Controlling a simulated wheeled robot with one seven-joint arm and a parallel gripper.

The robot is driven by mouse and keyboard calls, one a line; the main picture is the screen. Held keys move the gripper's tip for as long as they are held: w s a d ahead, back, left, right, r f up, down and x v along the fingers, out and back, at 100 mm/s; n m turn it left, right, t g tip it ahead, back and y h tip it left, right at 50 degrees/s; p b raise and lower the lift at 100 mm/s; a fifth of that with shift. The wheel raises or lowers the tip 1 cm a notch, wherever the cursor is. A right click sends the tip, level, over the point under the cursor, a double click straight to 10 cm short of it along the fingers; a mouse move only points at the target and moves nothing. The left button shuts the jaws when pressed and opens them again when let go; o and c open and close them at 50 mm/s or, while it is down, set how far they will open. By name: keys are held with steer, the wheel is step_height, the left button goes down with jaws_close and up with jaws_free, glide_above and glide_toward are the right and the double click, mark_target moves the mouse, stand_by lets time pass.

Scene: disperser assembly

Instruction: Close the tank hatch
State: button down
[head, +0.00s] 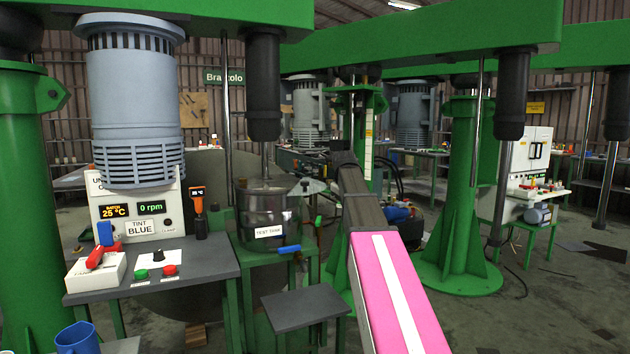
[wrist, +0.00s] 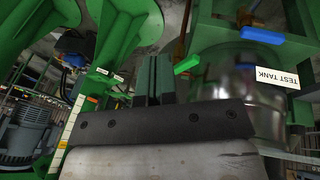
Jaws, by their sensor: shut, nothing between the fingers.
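The test tank (head: 262,216) is a shiny metal vessel with a white "TEST TANK" label, on a green stand left of my arm. A pale grey flap (head: 314,186), which looks like the hatch, sticks out at the right of its top rim; its exact angle is unclear. My gripper (wrist: 153,80) is shut and empty. In the wrist view the tank (wrist: 232,92) stands right of the fingers, with a gap between, and I cannot make out the hatch there. In the head view my dark forearm reaches up just right of the flap, and the fingertips cannot be made out.
A blue valve handle (head: 289,249) sticks out below the tank, and a green handle (wrist: 187,64) is close to my fingers. A control table (head: 200,273) stands at left, with a small grey platform (head: 305,308) in front. Green columns (head: 462,190) stand at right.

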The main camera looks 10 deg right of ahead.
steer(key=s+a+r+m+t+y, duration=0.1)
steer(key=s+a+r+m+y, duration=0.15)
steer(key=r, duration=0.65)
steer(key=s+a+r+m+y, duration=0.1)
steer(key=s+r+m+y, duration=0.2)
steer(key=r, duration=0.6)
glide_above(314, 191)
steer(key=d, duration=0.2)
step_height(314, 191, down, 9)
steer(key=shift+s+a+r+y, duration=0.1)
steer(key=shift+s+a+y, duration=0.1)
steer(key=shift+a, duration=0.25)
steer(key=shift+s+a+y, duration=0.15)
steer(key=shift+a, duration=0.25)
steer(key=shift+a, duration=0.1)
